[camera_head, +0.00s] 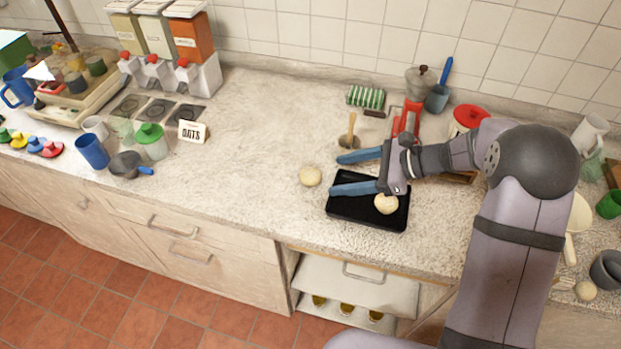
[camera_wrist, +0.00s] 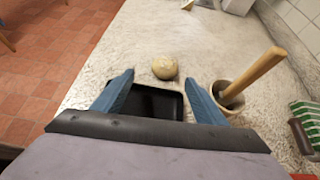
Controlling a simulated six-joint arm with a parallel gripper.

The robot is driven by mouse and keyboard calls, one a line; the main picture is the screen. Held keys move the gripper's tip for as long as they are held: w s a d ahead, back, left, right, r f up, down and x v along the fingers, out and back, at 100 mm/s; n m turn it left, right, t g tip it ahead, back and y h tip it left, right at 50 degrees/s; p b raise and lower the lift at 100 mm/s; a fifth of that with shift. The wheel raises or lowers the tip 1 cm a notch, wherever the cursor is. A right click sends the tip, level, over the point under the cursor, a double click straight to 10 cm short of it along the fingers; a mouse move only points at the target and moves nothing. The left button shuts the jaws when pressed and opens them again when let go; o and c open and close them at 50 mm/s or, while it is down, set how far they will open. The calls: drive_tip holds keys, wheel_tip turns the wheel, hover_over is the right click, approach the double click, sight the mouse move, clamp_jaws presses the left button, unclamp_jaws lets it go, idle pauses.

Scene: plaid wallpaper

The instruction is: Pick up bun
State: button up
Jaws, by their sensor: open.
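A pale round bun (camera_head: 310,176) lies on the counter just left of the black tray (camera_head: 345,212). In the wrist view this bun (camera_wrist: 165,67) sits on the counter beyond the tray (camera_wrist: 155,103), ahead of the gap between the fingers. A second bun (camera_head: 386,204) rests on the tray's right part. Another bun (camera_head: 586,290) lies at the far right of the counter. My gripper (camera_head: 347,173) is open and empty, its blue fingers spread above the tray and pointing left toward the first bun. In the wrist view the fingers (camera_wrist: 161,93) stand on either side of the tray.
A mortar with a wooden pestle (camera_head: 349,140) stands close behind the far finger; it also shows in the wrist view (camera_wrist: 232,92). A green striped item (camera_head: 366,97) lies behind it. The counter (camera_head: 250,150) left of the bun is clear up to the oats sign (camera_head: 193,132).

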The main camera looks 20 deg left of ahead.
sight(316, 174)
drive_tip(key=shift+w+a+f+m, duration=0.25)
drive_tip(key=shift+w+a+m, duration=0.05)
drive_tip(key=shift+w, duration=0.05)
drive_tip(key=shift+p+x, duration=0.35)
drive_tip(key=shift+x, duration=0.7)
drive_tip(key=shift+a+p, duration=0.45)
drive_tip(key=shift+a, duration=0.15)
drive_tip(key=shift+p+x, duration=0.75)
drive_tip(key=shift+x, duration=1.3)
drive_tip(key=shift+w, duration=0.2)
drive_tip(key=c, duration=1.1)
